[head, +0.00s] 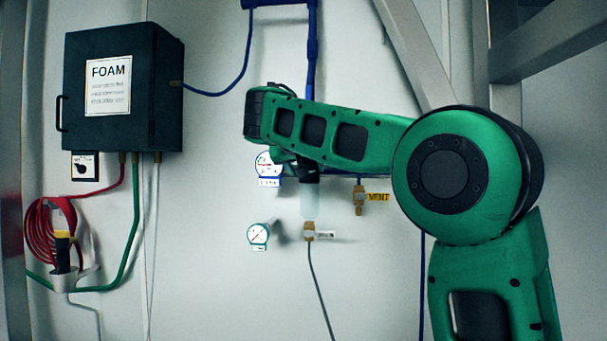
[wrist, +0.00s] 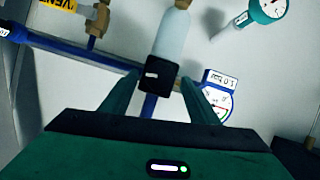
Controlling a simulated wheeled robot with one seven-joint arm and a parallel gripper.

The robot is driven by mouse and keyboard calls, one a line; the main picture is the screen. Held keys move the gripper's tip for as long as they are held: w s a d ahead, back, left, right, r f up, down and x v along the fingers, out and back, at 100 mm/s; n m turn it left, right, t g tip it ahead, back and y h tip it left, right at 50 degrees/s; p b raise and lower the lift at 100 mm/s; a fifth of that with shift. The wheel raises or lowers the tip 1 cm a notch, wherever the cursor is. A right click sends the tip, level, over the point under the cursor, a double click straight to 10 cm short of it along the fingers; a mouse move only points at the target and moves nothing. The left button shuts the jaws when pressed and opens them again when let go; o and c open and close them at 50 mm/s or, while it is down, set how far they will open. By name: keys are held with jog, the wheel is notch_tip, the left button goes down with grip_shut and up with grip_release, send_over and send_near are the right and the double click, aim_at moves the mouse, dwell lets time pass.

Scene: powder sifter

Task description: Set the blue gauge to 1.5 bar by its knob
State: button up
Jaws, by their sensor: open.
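The blue-rimmed gauge (head: 268,163) is on the wall just left of my gripper in the head view, with a label under it. In the wrist view the gauge (wrist: 217,103) is right of my fingers and partly hidden by one; I cannot read its value. The black knob (wrist: 161,72) shows at the fingertips in the wrist view. My gripper (wrist: 162,78) is open, with one finger at each side of the knob; I cannot tell whether they touch it. In the head view my arm hides most of my gripper, and the knob (head: 309,173) shows just below it.
A pale clear bowl (head: 310,203) hangs below the knob. A teal gauge (head: 258,235) is lower left. A brass valve with a yellow VENT tag (head: 378,197) is to the right. A blue pipe (wrist: 75,48) crosses behind the knob. A dark FOAM box (head: 125,90) is at left.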

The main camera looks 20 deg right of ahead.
jog(key=shift+w+d+f, duration=0.15)
jog(key=shift+w+d, duration=0.1)
jog(key=shift+w, duration=0.1)
jog(key=c, duration=1)
jog(key=shift+c, duration=0.2)
jog(key=shift+m, duration=0.3)
jog(key=shift+s+d+f+m+t+y, duration=0.15)
jog(key=shift+m+t+y, duration=0.5)
jog(key=shift+m, duration=0.5)
jog(key=shift+s+d+m+t+y, duration=0.15)
jog(key=shift+m+t+y, duration=0.2)
jog(key=shift+m+y, duration=0.65)
jog(key=shift+m, duration=0.25)
